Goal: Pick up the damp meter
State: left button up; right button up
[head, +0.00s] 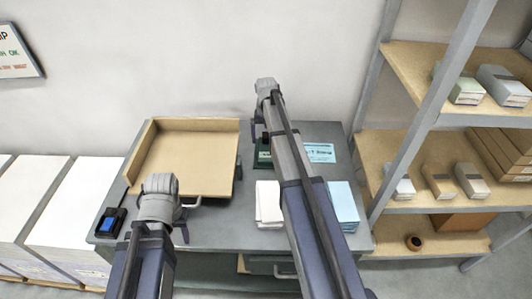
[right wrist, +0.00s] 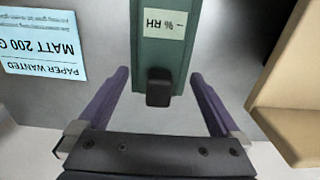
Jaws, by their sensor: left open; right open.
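The damp meter is a green block with a pale "% RH" label and a black end; in the right wrist view the meter (right wrist: 178,55) lies between the fingers of my right gripper (right wrist: 160,78). The open fingers stand on either side of it, with gaps. In the head view the green meter (head: 263,159) shows on the table's back half, partly hidden by my right arm. My left gripper (head: 182,228) is open over the table near the cardboard tray, mostly hidden by its own wrist.
A cardboard tray (head: 150,137) stands left of the meter; its edge shows in the right wrist view (right wrist: 290,95). A blue paper note (head: 320,153) lies to the right. White cards (head: 268,204), a blue stack (head: 344,206) and a black device (head: 110,222) sit nearer the front.

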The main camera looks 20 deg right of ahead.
notch_tip(320, 180, down, 2)
jog(key=shift+f+b, duration=0.25)
jog(key=shift+b, duration=0.45)
jog(key=shift+r, duration=0.1)
jog(key=c, duration=1.5)
